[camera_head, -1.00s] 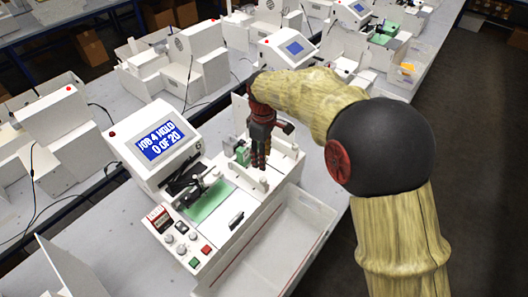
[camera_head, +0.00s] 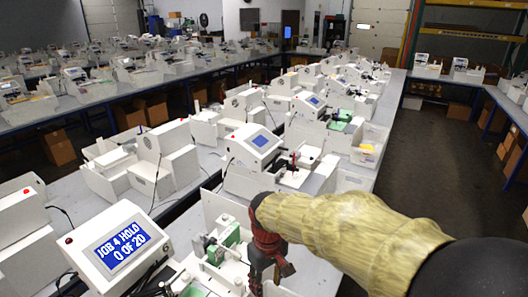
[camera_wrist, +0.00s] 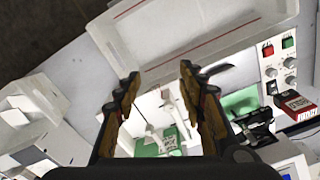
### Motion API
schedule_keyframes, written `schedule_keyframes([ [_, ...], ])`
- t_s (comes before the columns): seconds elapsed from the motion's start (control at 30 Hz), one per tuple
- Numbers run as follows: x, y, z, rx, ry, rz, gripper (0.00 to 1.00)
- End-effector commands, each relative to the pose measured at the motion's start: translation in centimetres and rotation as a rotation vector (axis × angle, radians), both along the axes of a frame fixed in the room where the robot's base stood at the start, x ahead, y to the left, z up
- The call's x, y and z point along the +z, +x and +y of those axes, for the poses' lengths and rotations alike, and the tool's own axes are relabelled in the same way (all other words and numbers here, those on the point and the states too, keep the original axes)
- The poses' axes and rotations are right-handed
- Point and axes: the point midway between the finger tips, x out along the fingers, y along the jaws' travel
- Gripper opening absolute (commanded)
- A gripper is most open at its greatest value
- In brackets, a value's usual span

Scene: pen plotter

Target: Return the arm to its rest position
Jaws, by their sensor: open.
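My gripper (camera_head: 262,277) hangs at the lower middle of the head view, with its red wrist and the end of my arm above it. In the wrist view my gripper (camera_wrist: 160,92) is open, its two fingers apart, and I see nothing held between them. A green block (camera_wrist: 172,140) on the plotter shows between and beyond the fingers. The plotter's green plate (camera_wrist: 240,101) lies to the right. My arm hides part of the plotter in the head view.
An empty white tray (camera_wrist: 185,30) lies along the bench edge beside the plotter. Several similar white machines (camera_head: 258,145) stand close together on the same bench (camera_head: 215,165). The dark floor (camera_head: 420,180) to the right is an open aisle. Brown boxes (camera_head: 57,145) sit under the benches.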

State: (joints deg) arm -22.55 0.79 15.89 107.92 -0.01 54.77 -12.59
Motion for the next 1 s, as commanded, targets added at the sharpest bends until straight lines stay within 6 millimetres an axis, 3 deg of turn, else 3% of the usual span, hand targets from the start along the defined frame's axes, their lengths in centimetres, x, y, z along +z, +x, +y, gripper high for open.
schedule_keyframes([
  [0.1, 0.8, -2.9, -3.5, -0.124, 0.021, -0.047, 0.4],
  [0.3, 1.5, -7.7, -8.4, -0.3, 0.057, -0.125, 0.4],
  [0.6, 0.7, -14.4, -14.2, -0.476, 0.111, -0.277, 0.4],
  [0.8, 0.8, -16.9, -16.7, -0.55, 0.139, -0.394, 0.4],
  [1.0, 1.6, -17.2, -18.0, -0.595, 0.151, -0.467, 0.4],
])
